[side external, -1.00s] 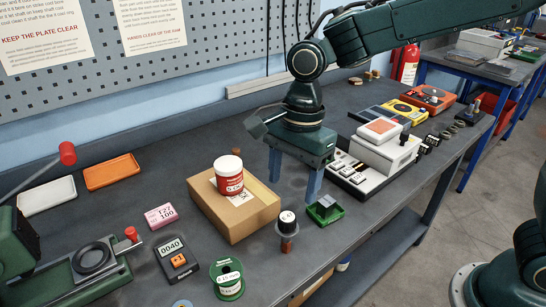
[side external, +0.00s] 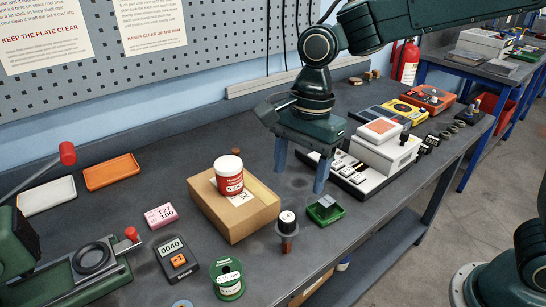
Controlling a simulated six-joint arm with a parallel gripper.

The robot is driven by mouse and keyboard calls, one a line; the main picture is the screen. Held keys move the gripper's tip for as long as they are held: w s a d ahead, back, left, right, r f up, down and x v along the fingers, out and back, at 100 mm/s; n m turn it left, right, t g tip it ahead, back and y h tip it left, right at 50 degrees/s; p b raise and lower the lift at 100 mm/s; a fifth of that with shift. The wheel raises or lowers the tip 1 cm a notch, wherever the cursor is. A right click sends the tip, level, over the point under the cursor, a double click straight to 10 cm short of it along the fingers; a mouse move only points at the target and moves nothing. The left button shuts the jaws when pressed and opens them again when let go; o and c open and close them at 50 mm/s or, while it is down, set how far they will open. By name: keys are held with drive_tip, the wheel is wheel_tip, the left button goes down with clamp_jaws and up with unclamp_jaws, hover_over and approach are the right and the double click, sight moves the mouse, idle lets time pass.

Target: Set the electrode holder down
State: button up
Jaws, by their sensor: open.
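My gripper (side external: 300,181) is open, fingers pointing down over the bench, with nothing visible between them. I cannot tell for certain which object is the electrode holder. A small green holder with a grey block on it (side external: 325,208) sits on the bench just in front of my right finger, apart from it. A dark upright piece with a white round top and brown lower part (side external: 287,229) stands to its left, near the front edge. My gripper is behind and above both.
A cardboard box (side external: 228,223) bearing a red-and-white tub (side external: 229,176) lies left of my gripper. A white device with an orange top (side external: 384,148) is close on the right. Bare bench (side external: 225,135) lies behind the box.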

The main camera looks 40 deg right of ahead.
drive_tip(key=s+d+r+n+t, duration=0.2)
drive_tip(key=s+d+n, duration=0.5)
drive_tip(key=s+d, duration=0.2)
drive_tip(key=s+d+r+n+t+h, duration=0.1)
drive_tip(key=s+d+r+n+t, duration=0.2)
drive_tip(key=s+d+n, duration=0.5)
drive_tip(key=shift+s+d+t, duration=0.3)
drive_tip(key=shift+s+d, duration=0.1)
drive_tip(key=shift+d, duration=0.05)
